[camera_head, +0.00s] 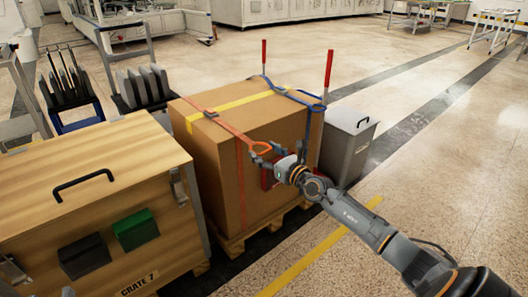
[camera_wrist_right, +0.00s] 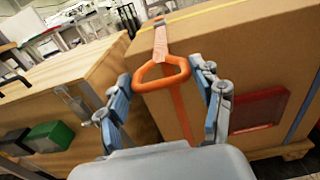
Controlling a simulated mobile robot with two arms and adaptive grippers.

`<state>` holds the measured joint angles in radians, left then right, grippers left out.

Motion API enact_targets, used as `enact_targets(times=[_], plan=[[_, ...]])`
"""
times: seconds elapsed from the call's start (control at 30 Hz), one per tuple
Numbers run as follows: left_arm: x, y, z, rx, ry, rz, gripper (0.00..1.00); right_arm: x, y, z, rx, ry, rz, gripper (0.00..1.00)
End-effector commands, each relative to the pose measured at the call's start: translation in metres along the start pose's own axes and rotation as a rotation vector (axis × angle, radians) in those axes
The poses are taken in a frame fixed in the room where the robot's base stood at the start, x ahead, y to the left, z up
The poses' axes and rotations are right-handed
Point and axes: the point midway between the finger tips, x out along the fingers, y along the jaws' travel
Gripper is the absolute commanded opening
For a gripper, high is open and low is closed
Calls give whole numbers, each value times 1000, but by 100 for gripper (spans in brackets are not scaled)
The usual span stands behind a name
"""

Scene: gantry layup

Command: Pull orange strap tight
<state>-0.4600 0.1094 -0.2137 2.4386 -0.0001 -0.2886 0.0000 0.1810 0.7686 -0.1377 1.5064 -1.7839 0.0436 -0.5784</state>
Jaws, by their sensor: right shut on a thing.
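The orange strap (camera_head: 232,130) runs across the top of a large cardboard box (camera_head: 210,165) from a dark buckle (camera_head: 210,114) to an orange loop handle (camera_head: 262,147). An orange band also runs down the box's front face. My right gripper (camera_head: 264,154) is at the box's upper front edge, shut on the loop handle. In the right wrist view the handle (camera_wrist_right: 163,84) sits between the two fingers, with the strap (camera_wrist_right: 160,42) leading away over the box top. My left gripper is not seen.
A wooden crate (camera_head: 100,170) with a black handle stands left of the box. A blue strap (camera_head: 300,97) and two red-topped posts are at the box's far right. A grey bin (camera_head: 345,150) stands right of the box. Floor at right is open.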

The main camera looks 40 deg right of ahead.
Motion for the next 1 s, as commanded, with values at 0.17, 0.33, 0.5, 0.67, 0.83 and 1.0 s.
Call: enact_targets(times=[0.17,0.33,0.5,0.67,0.83,1.0], plan=[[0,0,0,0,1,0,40,-1,1,-3,0,6,2,76],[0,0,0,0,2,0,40,0,1,-2,0,4,1,76],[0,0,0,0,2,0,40,-5,1,-2,1,4,1,76],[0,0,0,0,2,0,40,-23,1,-3,3,5,1,76],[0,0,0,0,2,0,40,-55,0,-4,0,7,1,76],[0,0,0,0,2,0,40,-86,0,-4,-4,9,2,76]])
